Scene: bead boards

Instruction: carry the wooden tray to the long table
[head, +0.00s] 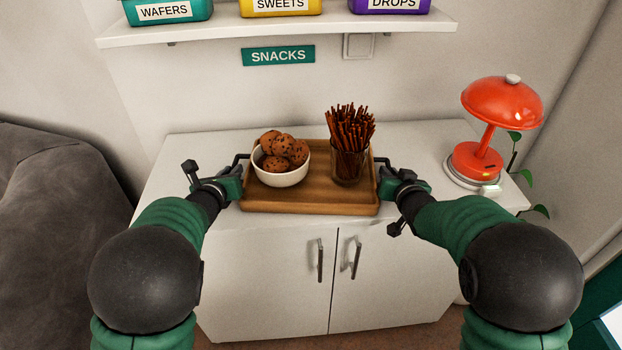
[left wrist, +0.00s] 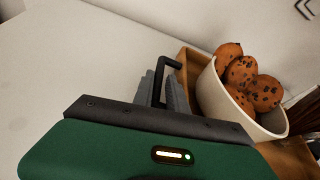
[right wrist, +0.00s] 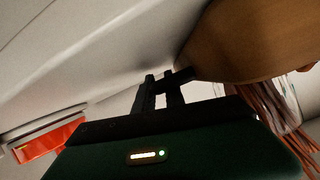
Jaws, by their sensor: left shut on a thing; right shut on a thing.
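The wooden tray (head: 310,203) sits on top of a white cabinet and has a dark handle at each side. A white bowl (head: 281,177) of round, dark-flecked cookies stands on its left half. A glass (head: 348,165) of thin brown sticks stands on its right half. My left gripper (head: 238,172) is shut on the left handle (left wrist: 166,66), which shows between its fingers in the left wrist view. My right gripper (head: 382,174) is shut on the right handle (right wrist: 178,75). The long table is not recognisable in these frames.
The white cabinet (head: 260,260) has two doors with metal handles. A red lamp (head: 500,110) stands on its right end, near a plant. A shelf (head: 280,32) with several labelled boxes hangs above. A grey sofa (head: 60,210) is at the left.

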